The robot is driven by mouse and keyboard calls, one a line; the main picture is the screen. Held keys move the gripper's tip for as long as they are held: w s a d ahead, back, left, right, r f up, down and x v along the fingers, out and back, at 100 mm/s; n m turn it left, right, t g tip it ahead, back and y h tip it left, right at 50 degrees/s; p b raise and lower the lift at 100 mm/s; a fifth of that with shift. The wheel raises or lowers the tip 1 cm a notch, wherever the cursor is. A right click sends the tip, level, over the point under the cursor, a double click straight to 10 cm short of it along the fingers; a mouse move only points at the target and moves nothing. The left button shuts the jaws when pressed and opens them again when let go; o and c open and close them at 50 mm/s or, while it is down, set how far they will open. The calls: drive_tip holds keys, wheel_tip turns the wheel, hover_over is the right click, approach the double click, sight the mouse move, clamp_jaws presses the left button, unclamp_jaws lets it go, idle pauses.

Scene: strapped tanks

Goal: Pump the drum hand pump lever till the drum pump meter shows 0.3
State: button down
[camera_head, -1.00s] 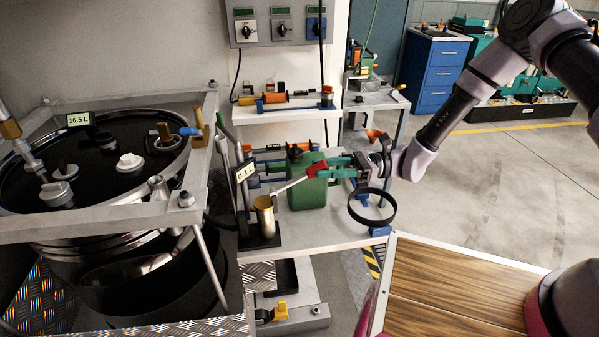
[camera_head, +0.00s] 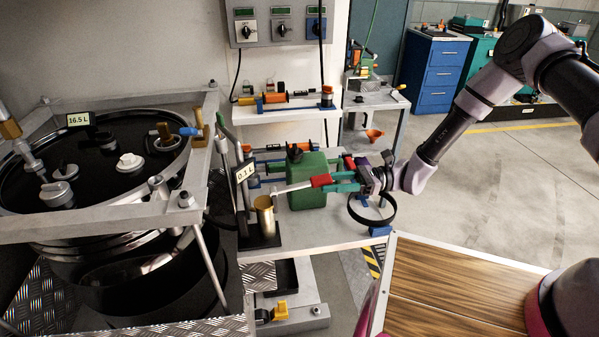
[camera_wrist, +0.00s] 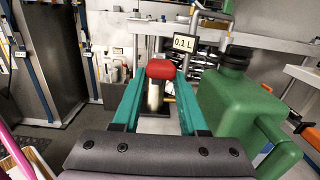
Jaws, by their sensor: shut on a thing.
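The drum hand pump (camera_head: 265,218) is a brass cylinder on a black base at the left end of the metal bench. Its lever (camera_head: 294,187) is a pale bar with a red grip (camera_head: 320,181), now about level. My gripper (camera_head: 334,181) has green fingers shut on the red grip, reaching in from the right. The wrist view shows the red grip (camera_wrist: 160,69) between the fingertips, with the brass pump partly hidden behind it. The drum pump meter (camera_head: 245,172) reads 0.1 L; it also shows in the wrist view (camera_wrist: 184,43).
A green jerrycan (camera_head: 307,190) stands close behind the lever. A black ring (camera_head: 372,209) stands at the bench's right end. The large drum (camera_head: 100,165) at left has a display (camera_head: 78,119) reading 16.5 L. A wooden-topped surface (camera_head: 450,290) is in front at right.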

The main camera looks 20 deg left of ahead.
sight(327, 176)
drive_tip(key=shift+s+a+r, duration=0.15)
drive_tip(key=shift+a+r, duration=0.1)
drive_tip(key=shift+r, duration=0.65)
drive_tip(key=shift+s+a+r, duration=0.1)
drive_tip(key=shift+a+r, duration=0.15)
drive_tip(key=shift+r, duration=0.6)
drive_tip(key=shift+c, duration=1.8)
unclamp_jaws()
drive_tip(key=v, duration=0.7)
drive_tip(key=shift+d, duration=0.1)
